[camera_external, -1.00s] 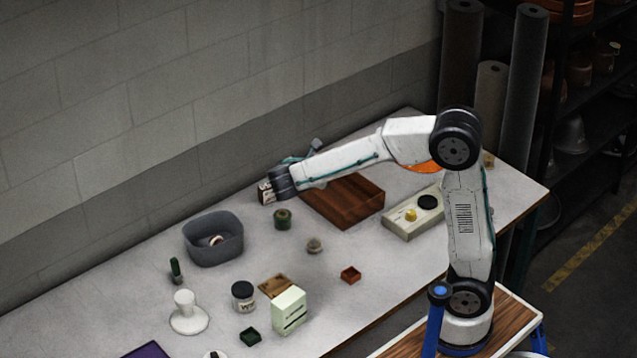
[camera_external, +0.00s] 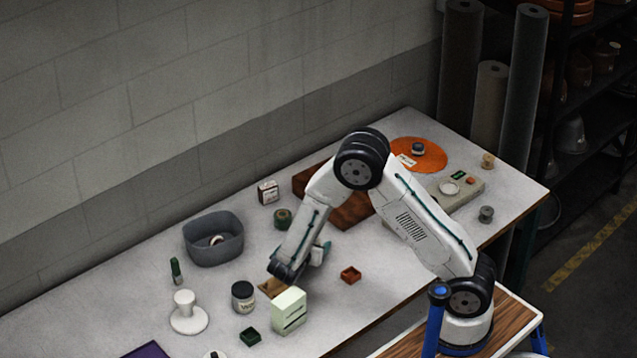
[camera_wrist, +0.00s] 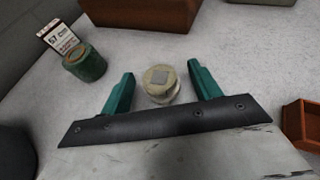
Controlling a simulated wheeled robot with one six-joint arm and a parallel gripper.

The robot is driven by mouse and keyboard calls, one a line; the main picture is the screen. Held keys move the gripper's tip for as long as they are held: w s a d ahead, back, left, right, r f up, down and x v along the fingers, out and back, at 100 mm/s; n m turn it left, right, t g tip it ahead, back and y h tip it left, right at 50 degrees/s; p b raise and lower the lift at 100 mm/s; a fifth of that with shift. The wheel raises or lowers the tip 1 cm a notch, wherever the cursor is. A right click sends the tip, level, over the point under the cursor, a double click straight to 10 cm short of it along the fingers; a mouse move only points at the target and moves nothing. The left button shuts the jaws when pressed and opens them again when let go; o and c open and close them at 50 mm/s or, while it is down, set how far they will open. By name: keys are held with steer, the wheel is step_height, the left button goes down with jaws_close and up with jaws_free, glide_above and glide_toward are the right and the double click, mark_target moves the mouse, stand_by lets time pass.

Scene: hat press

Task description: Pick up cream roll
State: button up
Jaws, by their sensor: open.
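The cream roll (camera_wrist: 162,85) stands upright on the table in the wrist view, with a pale square patch on its top. My gripper (camera_wrist: 161,75) is open, its green fingers spread to the left and right of the roll with a small gap at each side. I cannot tell how low the fingertips are.
A dark red-brown box (camera_external: 352,212) lies behind my arm. A small orange-brown tray (camera_external: 350,275) is right of my gripper. A pale green box (camera_external: 290,310) and a lidded jar (camera_external: 243,297) stand in front. A grey bin (camera_external: 213,245) is left. A small printed carton (camera_external: 268,192) stands behind.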

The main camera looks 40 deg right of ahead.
steer(key=shift+x, duration=1.55)
steer(key=c, duration=1.1)
steer(key=shift+o, duration=0.2)
steer(key=shift+r, duration=0.15)
